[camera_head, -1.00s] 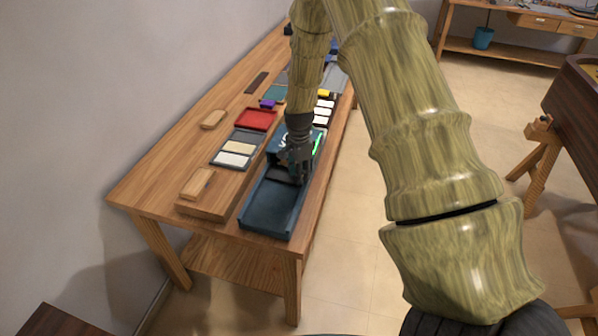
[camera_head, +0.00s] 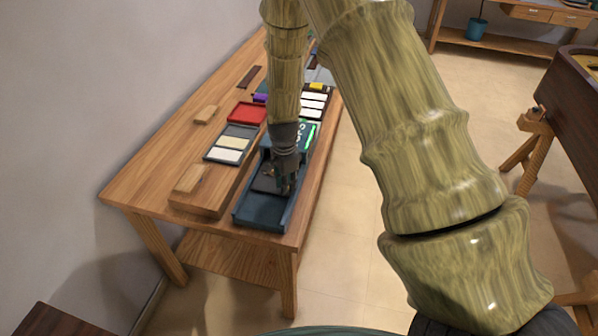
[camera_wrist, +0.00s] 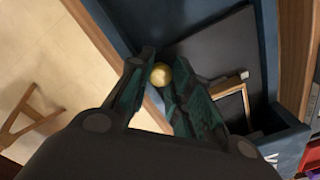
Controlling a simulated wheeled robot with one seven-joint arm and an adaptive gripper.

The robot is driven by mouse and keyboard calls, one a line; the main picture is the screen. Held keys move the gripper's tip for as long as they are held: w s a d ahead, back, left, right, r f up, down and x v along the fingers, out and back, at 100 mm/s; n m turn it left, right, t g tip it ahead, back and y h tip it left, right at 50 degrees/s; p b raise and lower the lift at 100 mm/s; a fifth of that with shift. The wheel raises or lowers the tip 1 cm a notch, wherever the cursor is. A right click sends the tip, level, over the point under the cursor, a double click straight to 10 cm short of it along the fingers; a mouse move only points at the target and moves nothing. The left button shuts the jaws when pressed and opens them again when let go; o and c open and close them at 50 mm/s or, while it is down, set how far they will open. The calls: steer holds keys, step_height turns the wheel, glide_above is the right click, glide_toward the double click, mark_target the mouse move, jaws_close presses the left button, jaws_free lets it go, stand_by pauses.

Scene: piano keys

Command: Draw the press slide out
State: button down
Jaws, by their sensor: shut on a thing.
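The press (camera_head: 305,137) is a teal-blue block with white lettering and a green strip, on the right side of the workbench. A blue open-topped channel (camera_head: 258,222) runs from it toward the near bench end. The slide, a dark grey flat plate (camera_head: 264,184), lies inside the channel, partly out of the press. It also shows in the wrist view (camera_wrist: 222,48). A round gold knob (camera_wrist: 160,74) is between my fingertips. My gripper (camera_head: 286,187) points down over the channel, shut on the knob. A small wood-edged piece (camera_wrist: 231,103) shows on the plate. My gripper hides part of the slide.
Left of the channel are a wooden block (camera_head: 190,179), a tray of pale tiles (camera_head: 230,145), and a red tray (camera_head: 247,112). White tiles (camera_head: 314,103) lie behind the press. The channel's near end is empty. Open floor (camera_head: 345,215) lies right of the bench.

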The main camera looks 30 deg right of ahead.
steer(key=s+a, duration=0.8)
steer(key=shift+p, duration=0.3)
steer(key=c, duration=1.3)
jaws_free()
steer(key=shift+a, duration=0.15)
steer(key=shift+o, duration=0.2)
steer(key=shift+r, duration=0.1)
steer(key=shift+r, duration=0.1)
step_height(320, 180, up, 12)
